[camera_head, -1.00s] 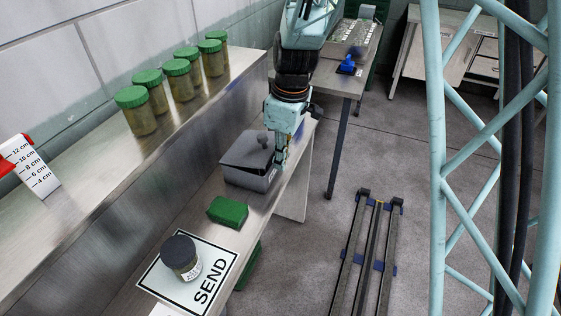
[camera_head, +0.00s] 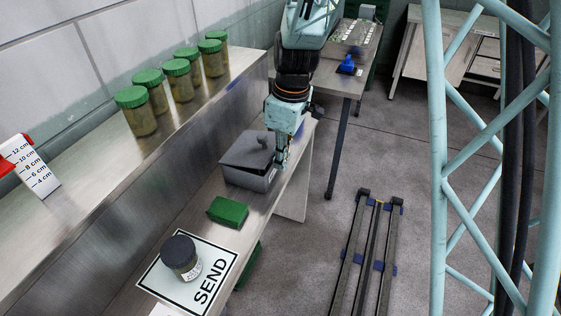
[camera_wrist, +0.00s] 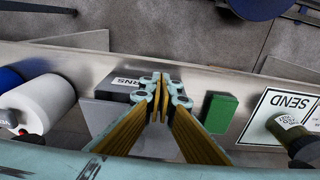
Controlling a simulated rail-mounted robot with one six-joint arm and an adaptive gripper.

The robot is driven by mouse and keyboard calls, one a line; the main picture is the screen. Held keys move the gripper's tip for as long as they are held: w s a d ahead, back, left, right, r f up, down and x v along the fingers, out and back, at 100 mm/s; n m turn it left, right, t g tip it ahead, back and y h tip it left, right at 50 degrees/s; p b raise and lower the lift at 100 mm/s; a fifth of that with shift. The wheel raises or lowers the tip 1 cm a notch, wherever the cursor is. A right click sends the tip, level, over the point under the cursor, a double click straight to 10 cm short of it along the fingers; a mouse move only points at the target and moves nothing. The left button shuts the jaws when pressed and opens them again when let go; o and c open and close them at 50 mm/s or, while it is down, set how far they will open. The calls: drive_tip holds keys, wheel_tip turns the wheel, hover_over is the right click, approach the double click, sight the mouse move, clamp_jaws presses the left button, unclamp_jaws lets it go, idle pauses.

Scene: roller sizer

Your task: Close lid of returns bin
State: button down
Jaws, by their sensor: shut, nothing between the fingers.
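The returns bin (camera_head: 246,181) is a grey box on the lower steel bench in the head view. My gripper (camera_head: 279,166) points down at the bin's right side, close to the lid. In the wrist view my gripper (camera_wrist: 161,84) is shut and empty, in front of the lid (camera_wrist: 150,140). Part of the bin's label (camera_wrist: 127,82) shows beside the fingers; the rest is hidden.
A green block (camera_head: 228,211) lies near the bin, and a dark-lidded jar (camera_head: 181,257) stands on the SEND mat (camera_head: 222,262). Several green-capped jars (camera_head: 140,110) line the upper shelf. White rolls or bottles (camera_wrist: 40,102) show left in the wrist view.

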drive_tip(key=s+d+r, duration=0.3)
drive_tip(key=d+r, duration=0.1)
drive_tip(key=d, duration=0.4)
drive_tip(key=shift+r, duration=0.2)
drive_tip(key=shift+d, duration=0.15)
idle(0.4)
